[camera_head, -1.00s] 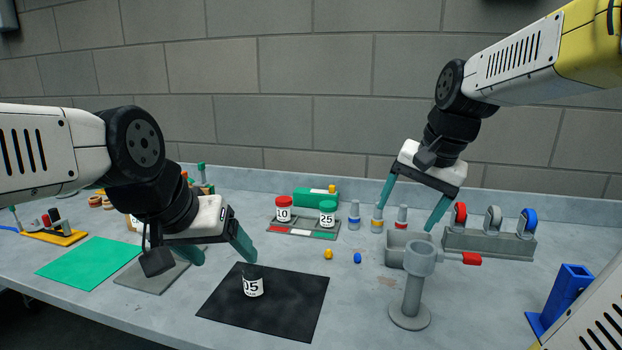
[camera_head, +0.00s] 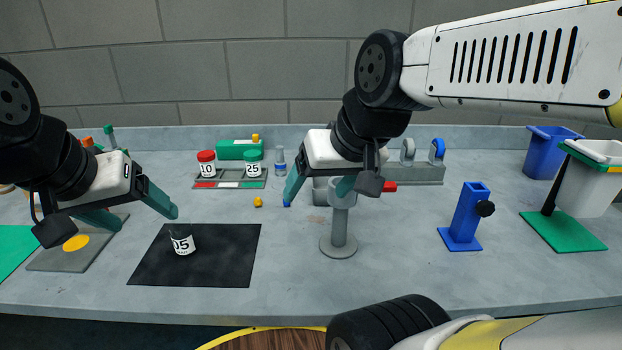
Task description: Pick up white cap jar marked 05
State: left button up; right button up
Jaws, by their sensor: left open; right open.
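My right gripper (camera_head: 317,192) is open and empty, to the right of the mat, in front of the grey stand's top.
A rack (camera_head: 230,184) at the back holds a red-capped jar marked 10 (camera_head: 207,168) and a green-capped jar marked 25 (camera_head: 253,167). A grey stand (camera_head: 339,236), blue holder (camera_head: 466,221) and white bin (camera_head: 590,185) stand to the right. Table in front of the mat is clear.

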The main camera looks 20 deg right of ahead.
aim_at(183, 236)
jog(key=k+j, duration=0.1)
jog(key=j, duration=0.35)
jog(key=k+j, duration=0.1)
jog(key=j, duration=0.35)
jog(key=k+j, duration=0.1)
jog(key=j, duration=0.4)
